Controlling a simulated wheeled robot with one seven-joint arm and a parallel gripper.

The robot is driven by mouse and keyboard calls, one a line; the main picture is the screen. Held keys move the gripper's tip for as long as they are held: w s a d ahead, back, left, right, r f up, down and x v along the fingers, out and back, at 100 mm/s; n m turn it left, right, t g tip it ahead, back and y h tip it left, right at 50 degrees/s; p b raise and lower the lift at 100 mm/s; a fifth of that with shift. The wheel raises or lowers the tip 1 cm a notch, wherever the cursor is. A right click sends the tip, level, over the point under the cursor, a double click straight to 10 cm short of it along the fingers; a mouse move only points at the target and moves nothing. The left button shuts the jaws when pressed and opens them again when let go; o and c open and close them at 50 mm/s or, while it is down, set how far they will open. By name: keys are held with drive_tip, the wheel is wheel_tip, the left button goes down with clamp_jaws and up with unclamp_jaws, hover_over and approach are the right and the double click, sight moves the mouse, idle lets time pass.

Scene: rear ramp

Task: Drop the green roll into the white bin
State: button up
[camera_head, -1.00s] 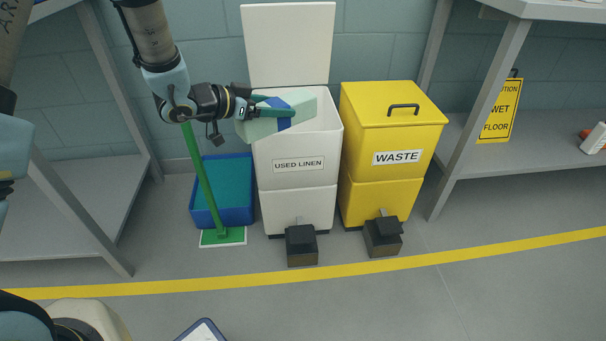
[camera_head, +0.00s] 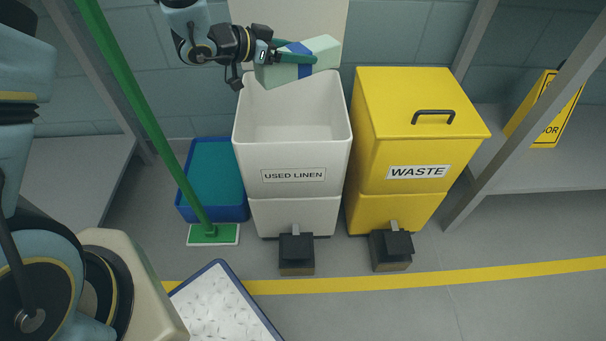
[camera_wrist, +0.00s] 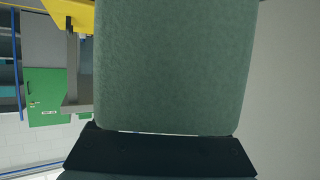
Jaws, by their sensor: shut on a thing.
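The green roll (camera_head: 328,48) is pale green with a blue band around its middle. My gripper (camera_head: 298,56) is shut on it and holds it sideways above the back part of the white bin (camera_head: 290,156). The bin is labelled USED LINEN, its lid (camera_head: 290,20) stands up behind it, and the part of its inside that shows is empty. In the wrist view the roll (camera_wrist: 175,65) fills the middle, with a dark finger (camera_wrist: 160,152) across its lower end.
The yellow WASTE bin (camera_head: 415,146) with a closed lid stands close on the right. A blue tub (camera_head: 213,176) and a green-handled mop (camera_head: 140,108) are on the left. Foot pedals (camera_head: 297,252) stick out in front.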

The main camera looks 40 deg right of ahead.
sight(258, 72)
drive_tip(key=shift+f+b, duration=2.5)
drive_tip(key=shift+f, duration=0.45)
drive_tip(key=shift+r, duration=0.1)
drive_tip(key=o, duration=1.6)
drive_tip(key=shift+c, duration=0.2)
drive_tip(key=p+v, duration=0.1)
drive_tip(key=v, duration=0.9)
drive_tip(key=shift+a+r+p, duration=0.15)
drive_tip(key=shift+a+p, duration=0.25)
